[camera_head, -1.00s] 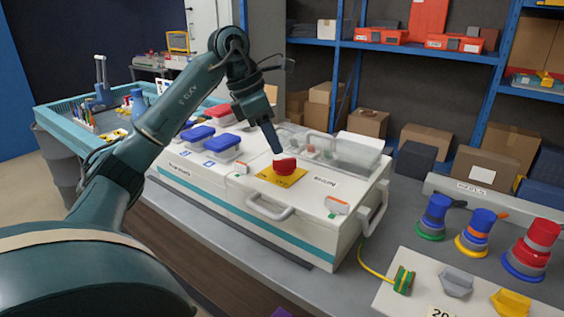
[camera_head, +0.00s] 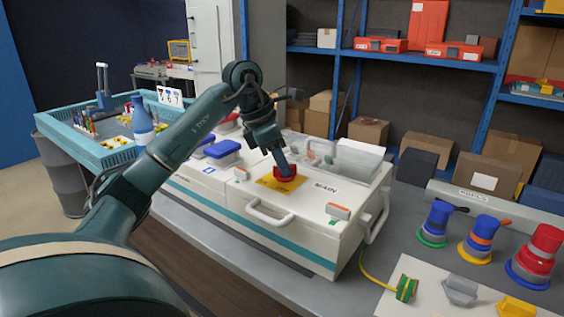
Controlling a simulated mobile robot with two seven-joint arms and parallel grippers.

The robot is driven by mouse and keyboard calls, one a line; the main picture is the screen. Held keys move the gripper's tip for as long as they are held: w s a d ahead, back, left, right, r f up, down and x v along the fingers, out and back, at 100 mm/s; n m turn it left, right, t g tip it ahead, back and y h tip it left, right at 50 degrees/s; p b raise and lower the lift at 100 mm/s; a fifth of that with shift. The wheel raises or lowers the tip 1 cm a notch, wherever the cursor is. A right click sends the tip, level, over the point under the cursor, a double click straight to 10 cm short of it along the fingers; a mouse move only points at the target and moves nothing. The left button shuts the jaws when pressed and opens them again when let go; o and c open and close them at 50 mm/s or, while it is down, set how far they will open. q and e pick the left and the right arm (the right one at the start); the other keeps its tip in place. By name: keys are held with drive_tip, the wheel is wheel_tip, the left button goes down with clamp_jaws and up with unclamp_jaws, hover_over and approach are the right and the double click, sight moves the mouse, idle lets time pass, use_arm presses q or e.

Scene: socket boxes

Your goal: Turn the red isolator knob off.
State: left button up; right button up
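The red isolator knob (camera_head: 285,174) sits on a yellow plate (camera_head: 272,185) on top of the white socket box (camera_head: 298,226), beside the label "MAIN". My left gripper (camera_head: 283,165) comes down from above left, and its fingertips are at the knob, overlapping its upper part. The fingers look close together, and the picture is too small to show whether they grip the knob. The knob's top is partly hidden by the fingers. My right gripper is not in view.
A metal handle (camera_head: 269,216) stands out from the box front. Blue-lidded sockets (camera_head: 222,149) lie left of the knob, and an orange switch (camera_head: 338,211) lies right. A clear cover (camera_head: 345,158) stands behind. Colored plugs (camera_head: 436,222) stand on the bench at right.

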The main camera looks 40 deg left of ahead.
use_arm(q)
clamp_jaws()
